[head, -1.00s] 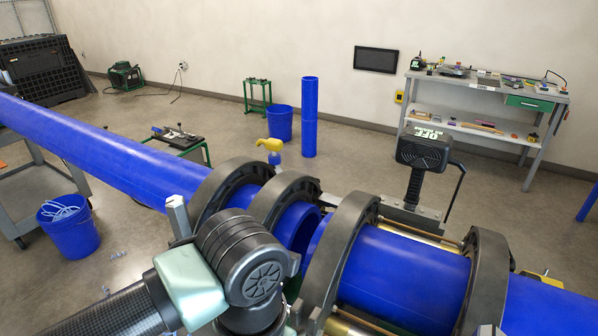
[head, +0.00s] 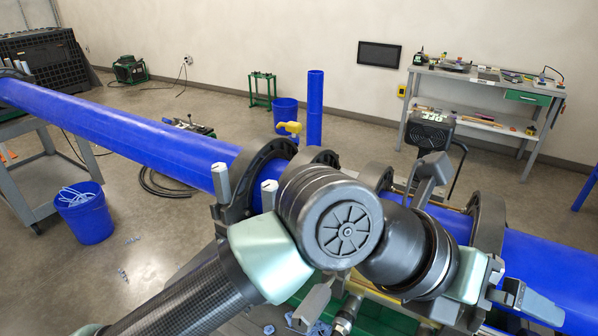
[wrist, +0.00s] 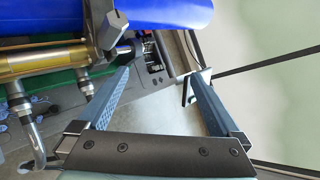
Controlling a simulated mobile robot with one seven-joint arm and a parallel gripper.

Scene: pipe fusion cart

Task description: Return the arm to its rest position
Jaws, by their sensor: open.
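My arm reaches from the lower left across the middle of the head view, in front of the pipe fusion cart. Its gripper (head: 522,298) is at the lower right, in front of the blue pipe (head: 560,272). In the wrist view my gripper (wrist: 158,75) has its two fingers spread wide with nothing between them. The blue pipe (wrist: 165,12) crosses the top of that view, beyond the fingertips. Dark clamp rings (head: 262,160) surround the pipe. My arm hides the middle of the cart and part of the clamps.
A brass-coloured cylinder (wrist: 45,60) lies left of the fingers in the wrist view. The black heater unit (head: 428,135) stands behind the pipe. A blue bucket (head: 82,212) is on the floor at left, and a workbench (head: 478,88) stands at the back right.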

